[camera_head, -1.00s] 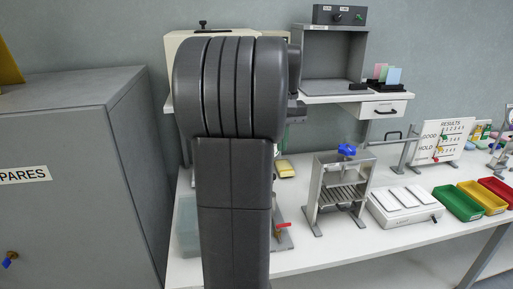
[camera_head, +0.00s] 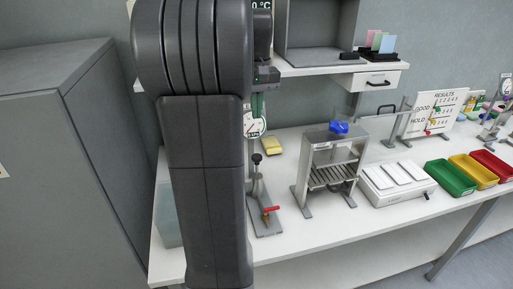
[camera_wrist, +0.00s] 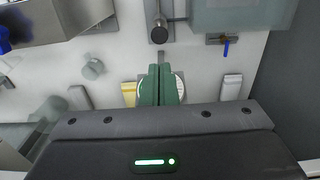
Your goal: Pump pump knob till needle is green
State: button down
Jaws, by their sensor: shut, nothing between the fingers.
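The pump knob (camera_head: 257,158) is a black ball on an upright rod, on a grey base plate in the head view. It also seems to show as a dark round end (camera_wrist: 159,33) at the top middle of the wrist view. The gauge (camera_head: 252,124) has a white dial behind it, partly hidden by my arm; its needle's colour is too small to tell. My gripper (camera_head: 258,103) is above the knob in the head view, apart from it. In the wrist view its green fingers (camera_wrist: 160,85) are shut and empty, covering part of the dial.
A valve with a red handle (camera_head: 270,209) sits at the front of the pump plate. A steel press (camera_head: 330,170) with a blue knob stands to the right. A shelf (camera_head: 310,70) overhangs the bench. A grey cabinet (camera_head: 60,150) stands left.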

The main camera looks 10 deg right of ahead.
aim_at(256, 157)
notch_tip(256, 157, down, 13)
jog(key=shift+r, duration=0.1)
dwell(0.5)
notch_tip(256, 157, down, 5)
jog(key=shift+f+b, duration=0.15)
jog(key=shift+b, duration=0.85)
jog(key=shift+s, duration=0.15)
jog(key=shift+f, duration=0.1)
notch_tip(256, 157, up, 15)
jog(key=p, duration=0.3)
jog(key=shift+f, duration=0.2)
